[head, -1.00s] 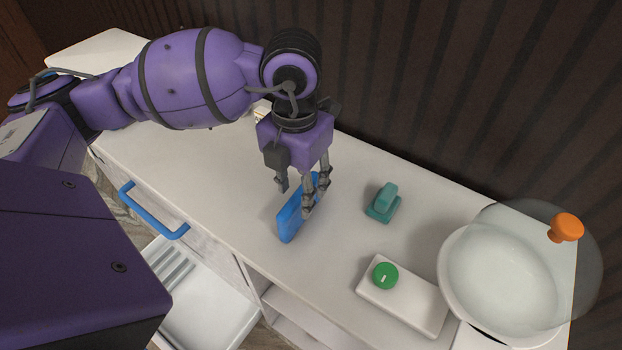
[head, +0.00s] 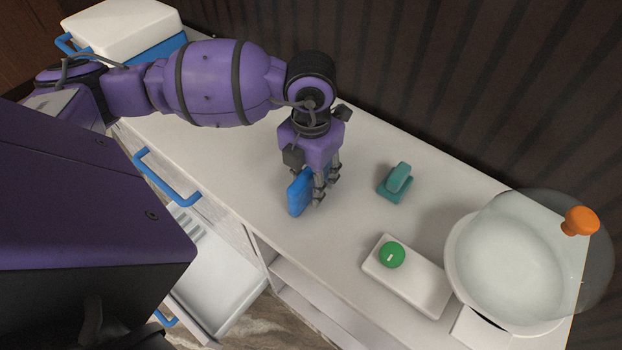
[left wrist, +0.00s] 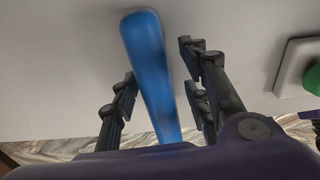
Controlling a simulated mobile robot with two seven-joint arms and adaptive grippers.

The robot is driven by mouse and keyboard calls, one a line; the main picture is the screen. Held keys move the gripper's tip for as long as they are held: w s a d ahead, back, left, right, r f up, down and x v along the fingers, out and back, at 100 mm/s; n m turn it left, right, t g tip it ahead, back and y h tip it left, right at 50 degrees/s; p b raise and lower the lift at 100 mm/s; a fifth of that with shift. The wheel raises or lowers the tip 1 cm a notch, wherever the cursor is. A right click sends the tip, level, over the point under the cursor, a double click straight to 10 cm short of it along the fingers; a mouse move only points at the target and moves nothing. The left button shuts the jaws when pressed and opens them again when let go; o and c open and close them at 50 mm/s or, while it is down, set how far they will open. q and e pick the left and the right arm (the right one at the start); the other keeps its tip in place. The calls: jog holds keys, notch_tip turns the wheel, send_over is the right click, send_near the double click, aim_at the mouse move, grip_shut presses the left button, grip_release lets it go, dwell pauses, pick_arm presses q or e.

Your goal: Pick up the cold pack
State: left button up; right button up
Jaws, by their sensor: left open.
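The cold pack (head: 299,194) is a flat blue slab standing on its edge on the white counter. In the left wrist view the cold pack (left wrist: 149,70) runs lengthwise between the fingers. My left gripper (head: 318,190) points down over it, its fingers on both sides of the pack. In the left wrist view my left gripper (left wrist: 160,95) is open, with a visible gap on each side of the pack. Part of the pack is hidden behind the fingers in the head view. My right gripper is not in view.
A teal object (head: 394,182) stands right of the gripper. A white box with a green knob (head: 391,255) and a bowl (head: 462,250) under a clear lid with an orange knob (head: 580,221) are farther right. An open drawer (head: 225,285) juts out in front.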

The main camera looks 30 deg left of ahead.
pick_arm(q)
grip_shut()
jog(key=shift+r, duration=0.1)
